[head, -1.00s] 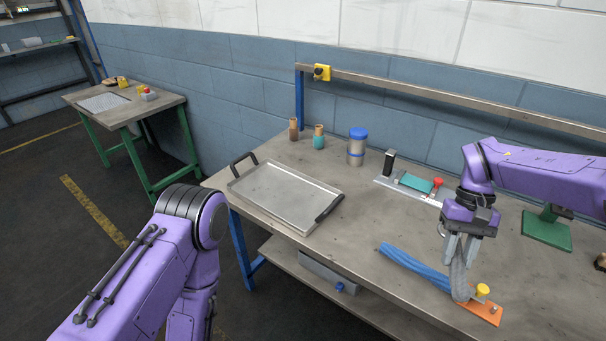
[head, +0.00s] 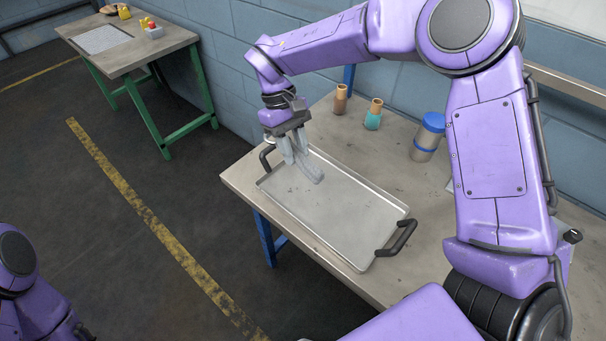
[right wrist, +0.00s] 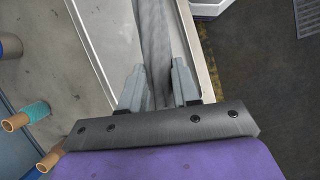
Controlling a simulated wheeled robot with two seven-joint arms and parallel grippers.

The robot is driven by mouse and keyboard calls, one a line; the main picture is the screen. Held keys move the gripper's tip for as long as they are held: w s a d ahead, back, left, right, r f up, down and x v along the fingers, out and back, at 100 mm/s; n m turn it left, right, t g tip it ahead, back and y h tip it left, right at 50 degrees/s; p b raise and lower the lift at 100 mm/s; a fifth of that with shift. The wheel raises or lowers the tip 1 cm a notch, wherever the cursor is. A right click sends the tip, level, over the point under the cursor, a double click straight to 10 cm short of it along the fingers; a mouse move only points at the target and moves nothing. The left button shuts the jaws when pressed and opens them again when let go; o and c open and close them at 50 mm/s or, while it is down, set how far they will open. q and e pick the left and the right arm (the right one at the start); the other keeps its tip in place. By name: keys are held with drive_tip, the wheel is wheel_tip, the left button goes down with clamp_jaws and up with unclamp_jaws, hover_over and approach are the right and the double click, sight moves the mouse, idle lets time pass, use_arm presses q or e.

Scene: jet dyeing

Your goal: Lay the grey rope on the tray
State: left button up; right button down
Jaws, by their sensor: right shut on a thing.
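The grey rope (head: 311,170) hangs in my right gripper (head: 292,150), which is shut on it over the far left end of the tray (head: 352,257). The tray is a shallow metal one with two dark handles, at the table's left end. The rope's lower end shows against the tray floor; I cannot tell whether it touches. In the right wrist view the rope (right wrist: 153,35) runs out from between the fingers (right wrist: 158,88), with the tray (right wrist: 101,32) behind. My left gripper is out of view; only part of my left arm shows at the lower left.
Two small bottles with brown tops (head: 341,99) (head: 373,115) and a blue-lidded canister (head: 428,137) stand behind the tray. My right arm hides much of the table's right side. A green-legged table (head: 128,46) stands farther left, across open floor.

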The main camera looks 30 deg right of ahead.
drive_tip(key=s+d+f+n+t+h+b, duration=0.1)
drive_tip(key=s+n+t+h, duration=0.35)
drive_tip(key=s+n, duration=1.35)
drive_tip(key=n+t+p, duration=0.2)
drive_tip(key=p, duration=0.3)
hover_over(334, 196)
drive_tip(key=a, duration=0.1)
drive_tip(key=shift+g+y, duration=0.25)
drive_tip(key=shift+y, duration=0.2)
drive_tip(key=f, duration=1)
drive_tip(key=shift+s+f, duration=0.15)
drive_tip(key=shift+s, duration=0.05)
wheel_tip(334, 196, down, 3)
drive_tip(key=shift+r+b, duration=0.1)
drive_tip(key=shift+b, duration=0.2)
drive_tip(key=shift+f, duration=0.25)
drive_tip(key=c, duration=0.8)
unclamp_jaws()
drive_tip(key=shift+a, duration=0.1)
